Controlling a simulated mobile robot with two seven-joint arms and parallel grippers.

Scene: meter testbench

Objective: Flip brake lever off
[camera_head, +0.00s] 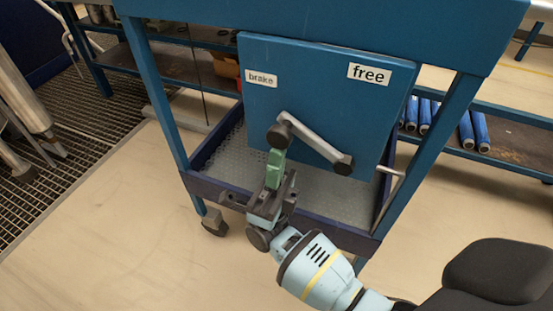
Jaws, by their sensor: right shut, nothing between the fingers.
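The brake lever (315,140) is a grey bar on a blue panel (320,80), with dark ends. It slants from a dark knob (278,136) at upper left down to a dark end (343,164) at lower right. A "brake" label (262,79) is at the panel's upper left and a "free" label (369,74) at its upper right. My right gripper (275,157) has green fingers, shut and empty, just below the left knob. I cannot tell whether the fingertips touch the knob. My left gripper is not in view.
The panel hangs on a blue wheeled cart frame, with a mesh-bottomed tray (225,164) behind and below it. A blue cart leg (433,150) stands right of the panel. Blue cylinders (474,131) lie on a shelf at right.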

